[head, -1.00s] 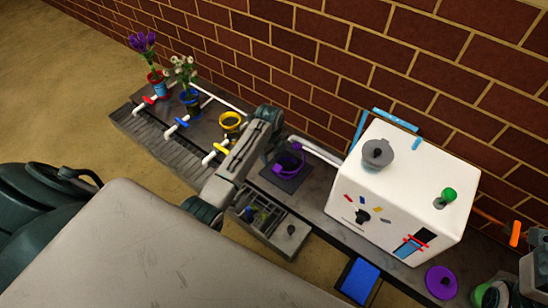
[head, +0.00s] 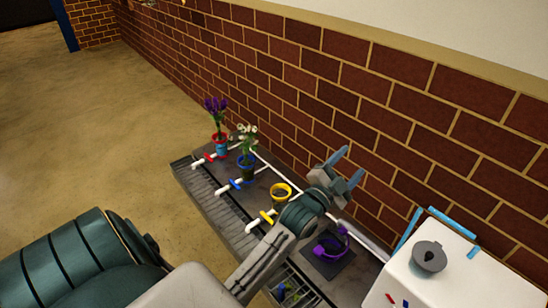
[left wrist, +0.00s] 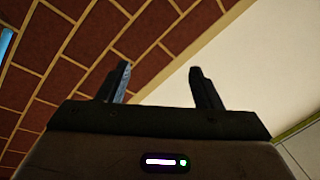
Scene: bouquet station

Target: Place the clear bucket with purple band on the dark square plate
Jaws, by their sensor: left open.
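The clear bucket with the purple band (head: 331,243) stands on the dark square plate (head: 318,266) in the head view, just right of my left arm. Its clear wall is hard to make out; the purple band and handle show best. My left gripper (head: 348,167) is open and empty. It is raised behind and above the bucket, apart from it, with its fingers pointing up toward the brick wall. In the left wrist view, the two open fingers (left wrist: 163,88) show only wall behind them. My right gripper is not in view.
Yellow (head: 281,194), blue (head: 246,167) and red (head: 220,144) buckets stand along the piped bench left of my arm; the blue and red ones hold flowers. A white box (head: 455,270) with a grey knob stands at the right. The brick wall (head: 300,100) runs close behind.

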